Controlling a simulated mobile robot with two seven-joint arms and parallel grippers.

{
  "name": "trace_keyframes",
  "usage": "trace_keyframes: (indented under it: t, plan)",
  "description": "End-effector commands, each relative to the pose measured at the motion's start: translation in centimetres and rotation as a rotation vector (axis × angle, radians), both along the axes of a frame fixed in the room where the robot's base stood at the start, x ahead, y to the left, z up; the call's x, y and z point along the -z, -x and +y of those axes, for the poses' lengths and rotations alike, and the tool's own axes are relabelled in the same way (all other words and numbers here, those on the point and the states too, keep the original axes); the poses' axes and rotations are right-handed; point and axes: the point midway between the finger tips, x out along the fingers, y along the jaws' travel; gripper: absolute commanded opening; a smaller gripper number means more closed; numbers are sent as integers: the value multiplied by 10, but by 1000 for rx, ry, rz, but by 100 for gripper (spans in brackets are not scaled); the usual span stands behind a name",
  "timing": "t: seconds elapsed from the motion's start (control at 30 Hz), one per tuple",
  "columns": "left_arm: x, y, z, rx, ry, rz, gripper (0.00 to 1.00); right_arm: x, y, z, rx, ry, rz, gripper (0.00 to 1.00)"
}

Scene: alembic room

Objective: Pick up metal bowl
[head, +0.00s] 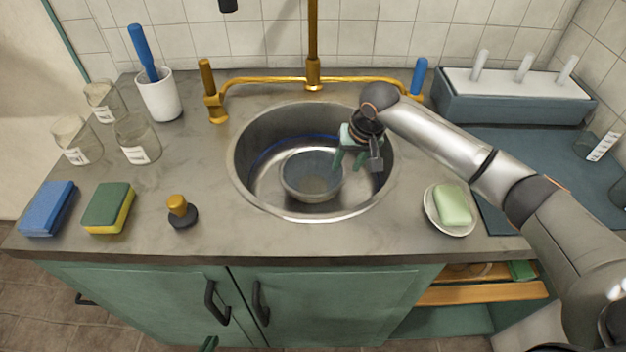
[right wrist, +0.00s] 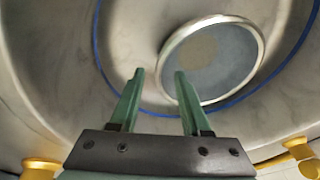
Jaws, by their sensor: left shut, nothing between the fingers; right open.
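The metal bowl (head: 311,178) sits in the round steel sink (head: 258,186), upright, with a shiny rim and a greyish inside. It also shows in the right wrist view (right wrist: 215,62). My right gripper (head: 350,163) is open and empty, reaching into the sink at the bowl's right side. In the right wrist view, the right finger of this gripper (right wrist: 160,75) overlaps the bowl's near left rim; I cannot tell whether they touch. Only a green tip of my left gripper (head: 208,343) shows at the bottom edge of the head view, shut and empty, below the counter.
A brass faucet (head: 313,75) stands behind the sink. A soap dish with green soap (head: 453,205) is to the right. A black stopper with a yellow knob (head: 179,210), sponges (head: 107,207), glass jars (head: 137,138) and a white cup (head: 159,97) are to the left.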

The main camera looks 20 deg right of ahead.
Motion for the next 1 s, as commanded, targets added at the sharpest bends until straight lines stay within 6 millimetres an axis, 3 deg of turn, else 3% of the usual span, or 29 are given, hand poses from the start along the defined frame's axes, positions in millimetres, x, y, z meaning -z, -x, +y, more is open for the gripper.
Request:
trace_keyframes:
  t: [0.2, 0.47, 0.9, 1.0]
  plan:
    - [5, -2, -2, 6, 0, 5, 0, 28, -7, 4, 0, 0, -1, 47]
    - [3, -3, -3, 7, 1, 0, 0, 30, -8, 4, 0, 0, -2, 47]
    - [2, -4, -3, 7, 1, -5, 0, 30, -8, 4, -1, 1, -2, 0]
    - [2, -4, -2, 7, 1, -5, 0, 30, -8, 4, -1, 1, -2, 0]
